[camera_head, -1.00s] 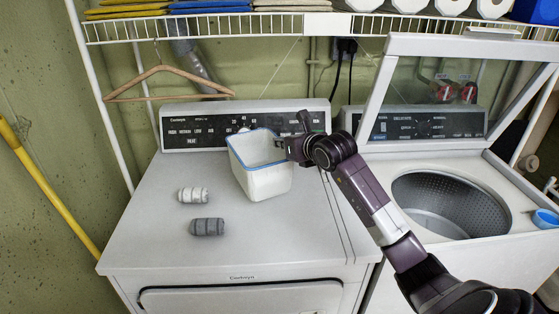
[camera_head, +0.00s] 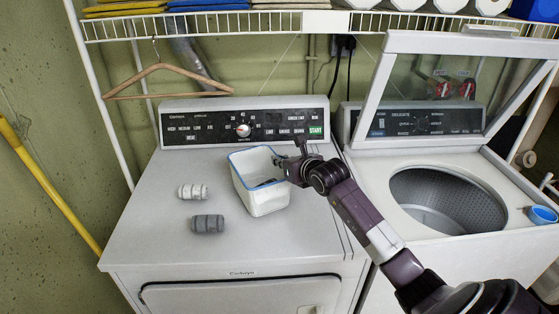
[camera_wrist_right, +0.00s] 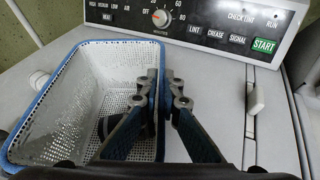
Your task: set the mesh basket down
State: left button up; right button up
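The mesh basket (camera_head: 262,201) is white with a blue rim, over the dryer top in the head view. It is tilted in the picture, and I cannot tell whether its base touches the dryer. Something dark shows inside it. My right gripper (camera_head: 285,166) is at the basket's right side. In the right wrist view the basket (camera_wrist_right: 95,68) fills the left, and my right gripper (camera_wrist_right: 163,92) has one finger inside and one outside its right wall, shut on the rim. My left gripper is not in view.
A light roll (camera_head: 193,191) and a grey roll (camera_head: 207,223) lie on the dryer top (camera_head: 160,235), left of the basket. The control panel (camera_head: 245,125) stands behind. The open washer (camera_head: 448,199) is at right, with a blue cup (camera_head: 542,216). The dryer's front left is clear.

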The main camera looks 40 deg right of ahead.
jog(key=o, duration=0.3)
jog(key=shift+r, duration=0.1)
jog(key=shift+s, duration=0.1)
